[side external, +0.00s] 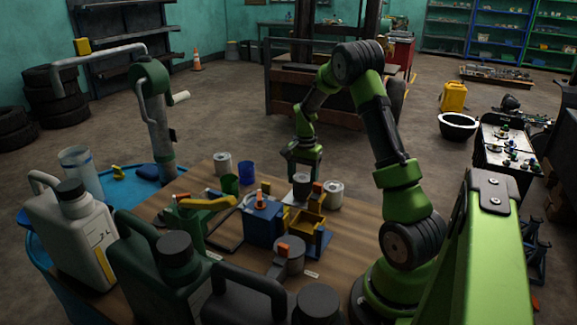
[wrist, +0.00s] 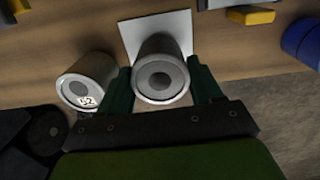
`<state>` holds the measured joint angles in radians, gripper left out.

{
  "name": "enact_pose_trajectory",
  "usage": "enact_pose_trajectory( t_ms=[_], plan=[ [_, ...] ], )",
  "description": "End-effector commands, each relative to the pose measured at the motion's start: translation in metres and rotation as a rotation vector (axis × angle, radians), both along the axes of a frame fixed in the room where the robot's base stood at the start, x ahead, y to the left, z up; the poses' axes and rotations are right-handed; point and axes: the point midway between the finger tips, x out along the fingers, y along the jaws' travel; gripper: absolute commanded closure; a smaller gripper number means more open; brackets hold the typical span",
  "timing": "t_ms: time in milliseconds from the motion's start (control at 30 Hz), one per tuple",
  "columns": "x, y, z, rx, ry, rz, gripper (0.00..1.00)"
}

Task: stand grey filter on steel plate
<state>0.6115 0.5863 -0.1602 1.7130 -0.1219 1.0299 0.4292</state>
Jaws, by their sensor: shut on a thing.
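The grey filter (wrist: 160,78) is a grey cylinder with a pale rim and a dark centre, seen end-on in the wrist view. My gripper (wrist: 163,88) is shut on it, with one dark green finger on each side. The steel plate (wrist: 183,22) is a pale square just beyond the filter, and the filter covers part of it. I cannot tell whether the filter touches the plate or hangs above it.
A blue cup (side external: 246,174) and a green cup (side external: 229,185) stand at the back. A white can (side external: 222,162) stands behind.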

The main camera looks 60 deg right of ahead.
Motion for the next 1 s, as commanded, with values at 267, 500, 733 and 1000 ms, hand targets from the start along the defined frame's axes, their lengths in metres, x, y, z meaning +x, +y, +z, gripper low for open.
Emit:
enact_pose_trajectory(
  t_ms=[267,500,733,1000],
  plan=[
    [0.0001,0.0000,-0.0016,0.000,0.000,0.000,0.73],
    [0.0001,0.0000,-0.0014,0.000,0.000,0.000,0.12],
    [0.0000,0.0000,-0.0015,0.000,0.000,0.000,0.06],
    [-0.0002,0.0001,-0.0018,0.000,0.001,0.000,0.00]
  ],
)
